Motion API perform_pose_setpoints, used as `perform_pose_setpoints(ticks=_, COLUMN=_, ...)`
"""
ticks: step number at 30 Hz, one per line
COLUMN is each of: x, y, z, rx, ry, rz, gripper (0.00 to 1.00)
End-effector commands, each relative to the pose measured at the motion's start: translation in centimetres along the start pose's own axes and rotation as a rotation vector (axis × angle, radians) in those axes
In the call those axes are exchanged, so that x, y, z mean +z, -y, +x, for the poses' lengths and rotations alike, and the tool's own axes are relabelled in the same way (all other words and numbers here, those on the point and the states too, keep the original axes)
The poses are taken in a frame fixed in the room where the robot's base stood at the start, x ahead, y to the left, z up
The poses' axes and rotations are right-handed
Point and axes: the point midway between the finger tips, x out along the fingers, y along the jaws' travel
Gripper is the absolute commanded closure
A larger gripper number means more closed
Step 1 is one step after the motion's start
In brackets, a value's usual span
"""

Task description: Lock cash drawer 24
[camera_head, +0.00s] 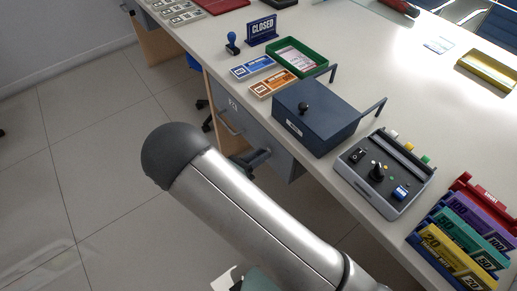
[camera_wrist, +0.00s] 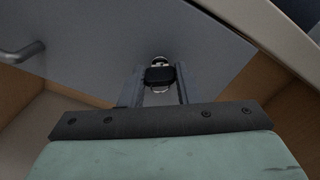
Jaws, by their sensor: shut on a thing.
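Cash drawer 24 (camera_head: 238,117) is the blue-grey front under the counter edge, with a bar handle (camera_head: 229,124). It looks closed; its label is small and tilted. In the wrist view its front (camera_wrist: 110,45) fills the upper part, with the handle (camera_wrist: 22,53) at the left. A key with a black head (camera_wrist: 159,75) stands at the round metal lock (camera_wrist: 161,61) in this front. My gripper (camera_wrist: 158,84) is shut on the key head, one finger on each side. How deep the key sits and the exact turn of the lock are hard to see. In the head view my arm hides part of the gripper (camera_head: 255,158).
On the counter (camera_head: 340,60) above stand a dark blue box (camera_head: 315,120), a grey control panel (camera_head: 385,172), a green tray (camera_head: 297,57) and coloured note holders (camera_head: 460,235). The counter edge overhangs close to my gripper. The tiled floor at the left is clear.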

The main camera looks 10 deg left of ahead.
Motion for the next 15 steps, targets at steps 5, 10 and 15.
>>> perform_pose_setpoints(ticks=5, x=0.27, y=0.22, z=0.04, rx=-0.001, ry=-0.001, rz=-0.168, gripper=0.94)
perform_pose_setpoints(ticks=10, x=0.25, y=0.17, z=0.03, rx=-0.001, ry=0.001, rz=-0.33, gripper=0.94)
perform_pose_setpoints(ticks=15, x=0.19, y=0.12, z=0.03, rx=-0.001, ry=0.0, rz=-0.491, gripper=0.94)
